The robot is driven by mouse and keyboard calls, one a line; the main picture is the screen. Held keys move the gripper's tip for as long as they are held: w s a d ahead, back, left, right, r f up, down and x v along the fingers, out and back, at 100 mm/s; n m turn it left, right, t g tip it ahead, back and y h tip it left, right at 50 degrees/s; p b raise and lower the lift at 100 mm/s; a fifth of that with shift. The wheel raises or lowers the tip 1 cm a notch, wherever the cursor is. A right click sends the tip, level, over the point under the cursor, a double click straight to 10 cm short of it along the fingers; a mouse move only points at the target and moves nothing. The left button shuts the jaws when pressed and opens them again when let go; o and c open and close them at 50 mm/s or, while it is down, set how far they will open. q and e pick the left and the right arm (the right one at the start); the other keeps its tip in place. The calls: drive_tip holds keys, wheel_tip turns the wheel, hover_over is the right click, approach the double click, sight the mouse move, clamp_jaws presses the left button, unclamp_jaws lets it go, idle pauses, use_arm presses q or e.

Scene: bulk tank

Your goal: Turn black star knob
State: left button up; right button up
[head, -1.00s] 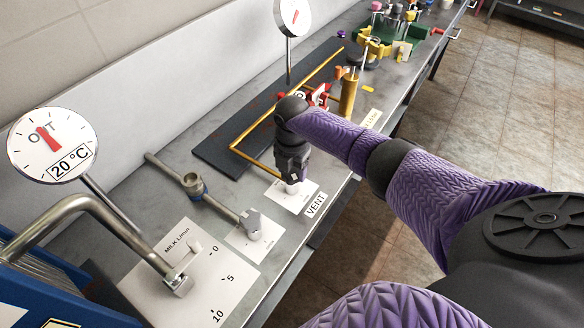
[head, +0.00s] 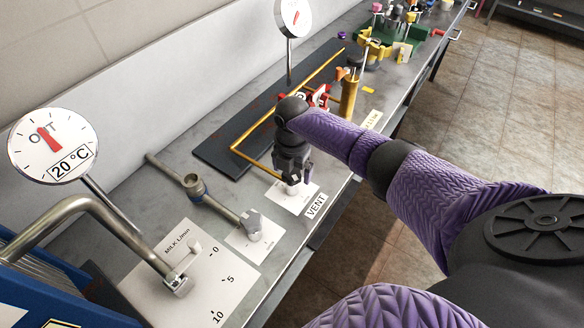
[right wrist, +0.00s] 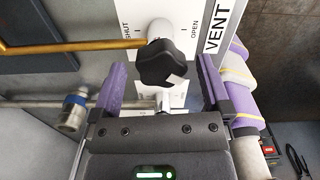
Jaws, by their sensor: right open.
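The black star knob (right wrist: 166,66) shows in the right wrist view, on a white fitting over a plate marked SHUT at left and OPEN at right. It has a pale mark on its lower right lobe. My right gripper (right wrist: 161,72) is open, with one purple finger on each side of the knob and visible gaps between. In the head view my right gripper (head: 293,180) points down over the white plate (head: 298,206) beside the VENT label (head: 316,205). There the gripper hides the knob. My left gripper is not in view.
A brass pipe (head: 252,160) runs behind the gripper over a dark mat. A valve handle (head: 251,222) stands on a white plate to the left, near the milk dial plate (head: 212,270). The bench front edge is close on the right.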

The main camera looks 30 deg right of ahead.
sight(292, 173)
drive_tip(key=shift+r, duration=0.1)
wheel_tip(292, 173, up, 10)
drive_tip(key=p, duration=0.3)
